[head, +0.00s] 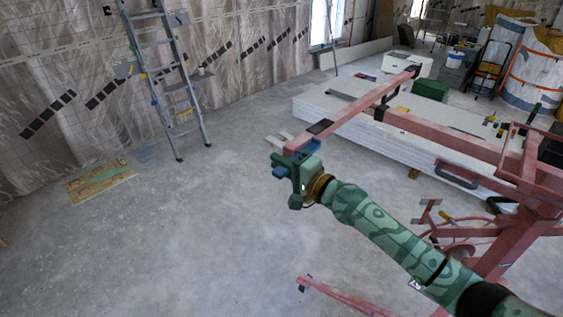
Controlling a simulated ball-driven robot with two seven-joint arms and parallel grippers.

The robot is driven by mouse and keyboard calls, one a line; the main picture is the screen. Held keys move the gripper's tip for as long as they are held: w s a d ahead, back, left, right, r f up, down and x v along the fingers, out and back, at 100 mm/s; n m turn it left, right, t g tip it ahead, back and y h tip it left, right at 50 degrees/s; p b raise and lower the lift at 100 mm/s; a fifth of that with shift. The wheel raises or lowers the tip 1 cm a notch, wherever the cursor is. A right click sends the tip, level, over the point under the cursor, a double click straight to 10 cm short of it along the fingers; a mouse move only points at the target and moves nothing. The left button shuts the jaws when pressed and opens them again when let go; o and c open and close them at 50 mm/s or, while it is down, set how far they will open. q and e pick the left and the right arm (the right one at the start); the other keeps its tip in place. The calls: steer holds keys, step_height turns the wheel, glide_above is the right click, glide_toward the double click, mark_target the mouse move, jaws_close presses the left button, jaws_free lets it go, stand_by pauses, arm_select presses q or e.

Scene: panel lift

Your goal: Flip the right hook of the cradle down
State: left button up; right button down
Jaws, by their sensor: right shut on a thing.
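The cradle (352,110) is a pinkish-red bar of the panel lift, running from the middle of the head view up to the right. A dark pad (320,126) lies near its close end, and a dark hook (413,71) shows at its far end. My right gripper (294,161), with blue fingertips, is at the close end of the bar. It is shut on the right hook there, which the fingers mostly hide; I cannot tell its angle. My left gripper is not in view.
The lift's red frame (506,245) stands at the right, with a leg (345,296) low along the floor. A stack of white panels (330,108) lies behind the cradle. A stepladder (166,75) stands at the left wall.

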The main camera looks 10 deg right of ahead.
steer(key=shift+r+m, duration=0.2)
steer(key=shift+m, duration=0.3)
steer(key=c, duration=1.4)
jaws_free()
steer(key=shift+c, duration=0.2)
steer(key=b+v, duration=0.1)
steer(key=v, duration=1.5)
steer(key=shift+s+d, duration=0.15)
steer(key=shift+s, duration=0.05)
steer(key=shift+f, duration=0.1)
